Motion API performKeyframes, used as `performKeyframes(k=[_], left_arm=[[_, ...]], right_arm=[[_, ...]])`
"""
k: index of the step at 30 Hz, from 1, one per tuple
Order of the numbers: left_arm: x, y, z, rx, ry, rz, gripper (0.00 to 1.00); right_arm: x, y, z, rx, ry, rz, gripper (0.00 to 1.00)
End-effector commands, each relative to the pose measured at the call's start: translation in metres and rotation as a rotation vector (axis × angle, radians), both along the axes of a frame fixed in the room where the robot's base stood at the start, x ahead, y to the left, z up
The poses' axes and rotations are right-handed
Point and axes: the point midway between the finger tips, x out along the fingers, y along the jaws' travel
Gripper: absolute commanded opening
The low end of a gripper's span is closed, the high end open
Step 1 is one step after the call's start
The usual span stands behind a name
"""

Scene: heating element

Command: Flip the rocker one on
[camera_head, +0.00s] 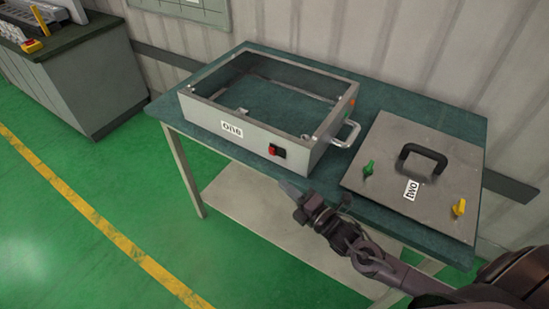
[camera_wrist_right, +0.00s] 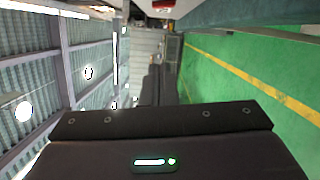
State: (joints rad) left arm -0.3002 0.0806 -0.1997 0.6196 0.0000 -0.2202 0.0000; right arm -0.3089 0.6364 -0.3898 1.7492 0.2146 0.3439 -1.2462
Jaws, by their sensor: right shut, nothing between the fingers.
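An open-topped grey metal box labelled "one" (camera_head: 232,130) sits on the table. Its rocker switch (camera_head: 277,151), red on the left and black on the right, is on the front face near the right end. My right gripper (camera_head: 292,193) is shut and empty, in front of and below the rocker, apart from the box. In the right wrist view, the shut fingers (camera_wrist_right: 156,86) point away from the camera, and a red part of the rocker (camera_wrist_right: 163,4) shows at the top edge. Which way the rocker is tilted is too small to tell. My left gripper is out of view.
The dark green table (camera_head: 455,122) also holds a flat panel labelled "two" (camera_head: 390,150) with a black handle (camera_head: 421,158) and green and yellow knobs. A side handle (camera_head: 347,134) sticks out from the box. The green floor in front is clear.

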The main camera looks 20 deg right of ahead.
Motion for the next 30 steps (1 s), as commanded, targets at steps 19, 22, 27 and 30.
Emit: performKeyframes(k=[19, 22, 27, 30], left_arm=[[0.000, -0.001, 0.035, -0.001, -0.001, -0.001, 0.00], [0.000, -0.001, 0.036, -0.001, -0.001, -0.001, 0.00], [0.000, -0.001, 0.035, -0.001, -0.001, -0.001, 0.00], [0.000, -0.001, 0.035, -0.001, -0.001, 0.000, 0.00]], right_arm=[[0.094, 0.007, 0.011, -0.001, 0.001, 0.000, 0.00], [0.097, 0.003, 0.011, 0.000, 0.000, 0.001, 0.00], [0.098, 0.002, 0.011, 0.000, -0.001, 0.001, 0.00], [0.098, 0.001, 0.011, 0.000, -0.001, 0.001, 0.00]])
